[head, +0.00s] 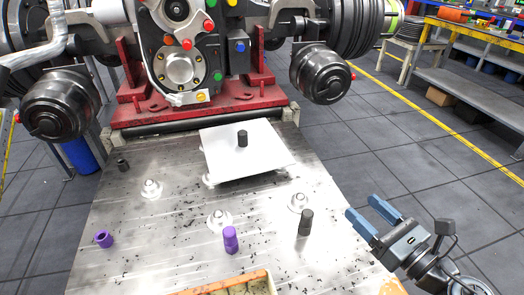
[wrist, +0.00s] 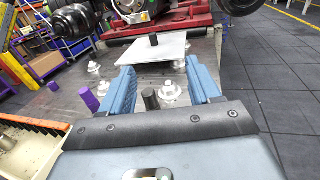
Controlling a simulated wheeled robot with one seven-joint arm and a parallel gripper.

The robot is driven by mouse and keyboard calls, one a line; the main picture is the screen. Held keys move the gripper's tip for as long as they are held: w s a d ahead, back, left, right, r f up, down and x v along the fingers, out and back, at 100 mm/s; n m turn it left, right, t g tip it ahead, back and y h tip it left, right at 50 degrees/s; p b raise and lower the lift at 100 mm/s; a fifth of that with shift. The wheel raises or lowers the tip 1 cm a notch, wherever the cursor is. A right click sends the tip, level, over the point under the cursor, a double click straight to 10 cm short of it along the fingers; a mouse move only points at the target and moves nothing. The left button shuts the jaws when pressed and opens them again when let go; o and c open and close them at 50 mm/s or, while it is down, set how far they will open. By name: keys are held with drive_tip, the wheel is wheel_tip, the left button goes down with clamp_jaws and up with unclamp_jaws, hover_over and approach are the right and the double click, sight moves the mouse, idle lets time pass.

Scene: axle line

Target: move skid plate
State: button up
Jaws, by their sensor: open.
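The skid plate (head: 262,155) looks like a thin white square sheet. It lies at the back of the metal table, raised a little, with a black knob (head: 242,138) standing on it. In the wrist view the plate (wrist: 135,57) shows beyond the fingers, with its knob (wrist: 154,40) upright. My gripper (head: 362,222) is at the right edge of the table in the head view, apart from the plate. Its two blue fingers are spread wide with nothing held. In the wrist view my gripper (wrist: 163,84) points toward the plate, and a black peg shows between the fingers.
The metal table (head: 130,215) bears several bolts on round bases, a black peg (head: 306,222), a purple peg (head: 231,239) and a purple socket (head: 103,239). A tray with an orange rim (head: 228,284) is at the front. A red axle stand (head: 150,105) stands behind the plate.

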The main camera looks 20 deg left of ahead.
drive_tip(key=s+a+m+t, duration=0.1)
drive_tip(key=s+m+t, duration=0.3)
drive_tip(key=s+m, duration=0.55)
drive_tip(key=s+d+r+n+h, duration=0.1)
drive_tip(key=s+d+n+h, duration=0.3)
drive_tip(key=s+n, duration=0.7)
drive_tip(key=s+d+r+n+h, duration=0.1)
drive_tip(key=s+d+n+h, duration=0.4)
drive_tip(key=s+n, duration=0.6)
drive_tip(key=s+d+r+n+g+h, duration=0.1)
drive_tip(key=s+d+n+h, duration=0.3)
drive_tip(key=s+n, duration=0.7)
drive_tip(key=shift+d+r+n+h, duration=0.4)
drive_tip(key=shift+d+r+n, duration=0.25)
drive_tip(key=shift+n, duration=0.8)
drive_tip(key=shift+c, duration=0.2)
